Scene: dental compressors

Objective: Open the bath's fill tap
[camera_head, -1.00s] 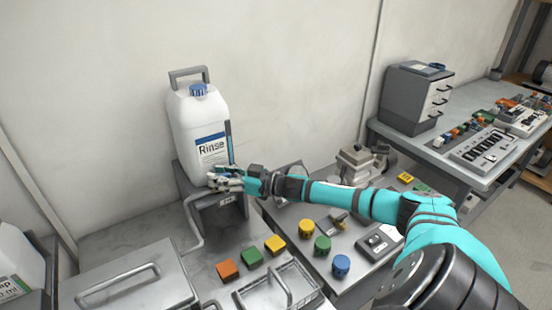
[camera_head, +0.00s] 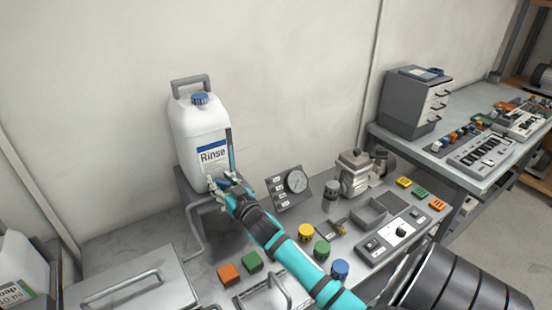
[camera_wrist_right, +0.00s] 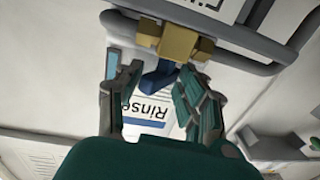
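The fill tap has a brass body (camera_wrist_right: 180,42) and a blue lever (camera_wrist_right: 158,76) in the right wrist view. It sits on a grey pipe by the white Rinse container (camera_head: 200,125), which stands on a grey stand. My right gripper (camera_head: 220,187) is at the container's lower front in the head view. In the wrist view my right gripper (camera_wrist_right: 162,90) is open, one finger on each side of the blue lever, with a gap on both sides. The lidded metal bath (camera_head: 130,285) is at the lower left. My left gripper is not in view.
Orange (camera_head: 229,274) and green (camera_head: 252,261) blocks lie near a wire basket (camera_head: 265,298). A gauge panel (camera_head: 289,188), yellow (camera_head: 306,232), green and blue knobs, and a control box (camera_head: 398,232) stand to the right. The wall is close behind the container.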

